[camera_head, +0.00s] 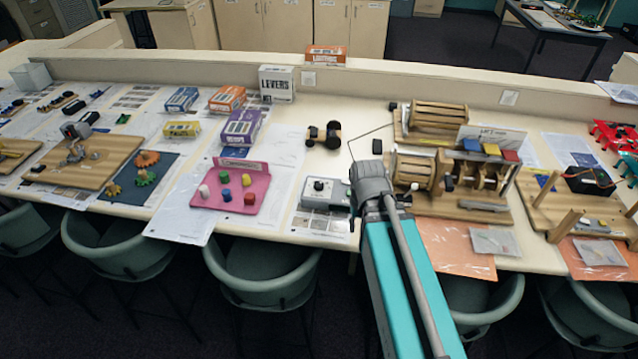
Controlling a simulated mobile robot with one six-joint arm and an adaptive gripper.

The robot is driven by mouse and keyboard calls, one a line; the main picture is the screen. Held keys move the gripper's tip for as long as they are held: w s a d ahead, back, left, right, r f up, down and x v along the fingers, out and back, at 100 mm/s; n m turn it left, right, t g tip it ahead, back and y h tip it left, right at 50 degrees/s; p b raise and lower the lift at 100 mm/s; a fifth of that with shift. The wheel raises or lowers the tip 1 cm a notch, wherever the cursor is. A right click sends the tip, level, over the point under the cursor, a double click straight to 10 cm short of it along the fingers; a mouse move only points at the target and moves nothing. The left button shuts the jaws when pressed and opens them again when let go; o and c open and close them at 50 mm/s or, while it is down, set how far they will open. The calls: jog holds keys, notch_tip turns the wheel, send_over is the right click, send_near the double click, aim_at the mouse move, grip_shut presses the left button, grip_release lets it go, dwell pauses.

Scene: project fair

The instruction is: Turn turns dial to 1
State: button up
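A small grey control box (338,195) with a white top panel lies on the counter near the middle of the view. A dark round dial (319,186) sits on its top. The dial's markings and setting are too small to read. My arm reaches in from the bottom and ends just right of the box, over the counter. My gripper is largely hidden behind my own wrist, so its fingers do not show clearly. I cannot tell whether it touches anything.
A wooden machine (455,185) with rollers stands close right of my arm. A pink tray (232,190) with coloured pegs lies left of the box. A small wheeled car (324,134) stands behind it. Green chairs (262,272) line the counter's front edge.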

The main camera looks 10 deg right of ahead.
jog(key=o, duration=0.4)
jog(key=w, duration=0.2)
jog(key=w+a+r+m+p, duration=0.1)
jog(key=w+r+m, duration=0.1)
jog(key=w, duration=0.1)
jog(key=shift+w+a+p, duration=0.15)
jog(key=shift+w+p, duration=0.15)
jog(key=shift+w, duration=0.05)
notch_tip(320, 180, up, 5)
jog(key=m+p, duration=0.5)
jog(key=m, duration=0.6)
send_over(319, 184)
jog(key=shift+w+r, duration=0.1)
notch_tip(319, 184, down, 14)
jog(key=b, duration=1.3)
jog(key=shift+r, duration=0.1)
grip_shut()
